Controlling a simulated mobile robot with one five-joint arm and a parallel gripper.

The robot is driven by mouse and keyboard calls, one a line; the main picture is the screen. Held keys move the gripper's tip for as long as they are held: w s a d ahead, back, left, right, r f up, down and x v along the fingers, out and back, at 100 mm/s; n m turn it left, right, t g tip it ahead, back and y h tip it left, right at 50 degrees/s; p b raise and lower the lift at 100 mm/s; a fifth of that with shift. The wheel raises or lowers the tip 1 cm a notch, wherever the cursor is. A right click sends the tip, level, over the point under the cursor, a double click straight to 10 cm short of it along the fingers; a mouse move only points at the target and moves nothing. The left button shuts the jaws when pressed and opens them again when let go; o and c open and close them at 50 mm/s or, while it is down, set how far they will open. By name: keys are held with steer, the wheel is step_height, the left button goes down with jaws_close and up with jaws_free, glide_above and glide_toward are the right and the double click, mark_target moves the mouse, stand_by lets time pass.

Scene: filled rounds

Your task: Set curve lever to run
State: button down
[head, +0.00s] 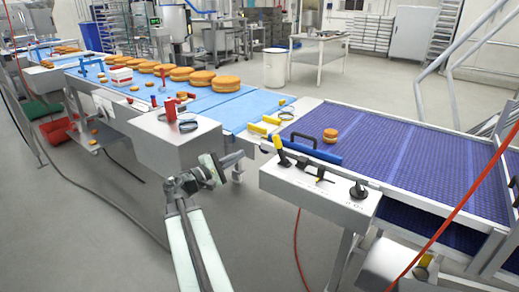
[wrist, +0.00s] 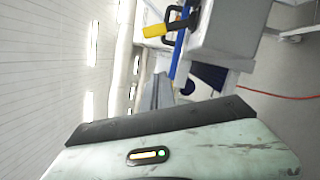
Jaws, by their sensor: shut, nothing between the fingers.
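A grey control box (head: 315,196) on the near side of the purple belt carries a yellow-handled lever (head: 278,143), small black controls and a round black knob (head: 358,189). The labels are too small to read, so I cannot tell which control is the curve lever. The yellow handle tilts up and to the left; it also shows in the wrist view (wrist: 155,31), on a black mount. My gripper (head: 222,168) is shut and empty, left of the control box and apart from it.
One round (head: 330,135) lies on the purple belt (head: 400,155). A red cable (head: 297,250) hangs below the control box.

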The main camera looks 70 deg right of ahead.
mark_target(280, 149)
steer(key=s+d+r+p, duration=0.2)
steer(key=s+d, duration=0.5)
steer(key=s, duration=0.1)
steer(key=shift+d+r, duration=0.3)
steer(key=shift+p, duration=0.3)
